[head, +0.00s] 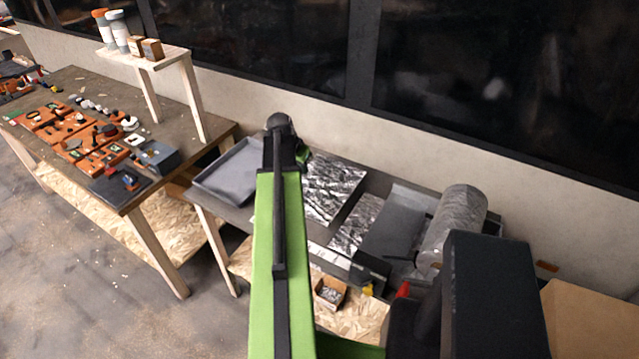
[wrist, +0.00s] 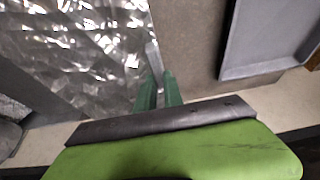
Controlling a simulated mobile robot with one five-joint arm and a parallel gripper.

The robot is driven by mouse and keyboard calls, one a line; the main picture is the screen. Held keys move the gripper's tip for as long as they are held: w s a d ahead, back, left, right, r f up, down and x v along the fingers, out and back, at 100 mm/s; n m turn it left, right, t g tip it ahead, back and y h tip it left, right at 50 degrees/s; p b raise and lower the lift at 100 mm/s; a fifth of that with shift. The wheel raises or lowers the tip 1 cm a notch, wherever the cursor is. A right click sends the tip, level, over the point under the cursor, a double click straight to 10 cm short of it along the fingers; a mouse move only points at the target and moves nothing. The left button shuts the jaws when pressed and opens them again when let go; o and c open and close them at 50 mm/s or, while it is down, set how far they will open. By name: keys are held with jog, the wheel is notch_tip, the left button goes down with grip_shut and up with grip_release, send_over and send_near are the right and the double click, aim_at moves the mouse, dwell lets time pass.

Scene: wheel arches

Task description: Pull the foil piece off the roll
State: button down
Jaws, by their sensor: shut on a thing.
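The foil piece (head: 335,187) is a crinkled silver sheet lying on or just over the grey bench, right of my gripper; in the wrist view it fills the upper left (wrist: 70,45). My gripper (head: 300,158) is at its left edge, partly hidden by my arm in the head view. In the wrist view its green fingers (wrist: 160,88) are shut on a small pale tab at the foil's edge.
A grey tray (head: 232,172) lies on the bench left of my gripper, with bare bench between. A grey dispenser plate (head: 393,225) sits before the roll. A small box (head: 329,293) is below. A tool-covered table (head: 60,85) stands left. A wall runs behind.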

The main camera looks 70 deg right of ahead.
notch_tip(320, 180, up, 7)
jog(key=w+p, duration=0.1)
jog(key=p, duration=0.6)
jog(key=shift+d, duration=0.1)
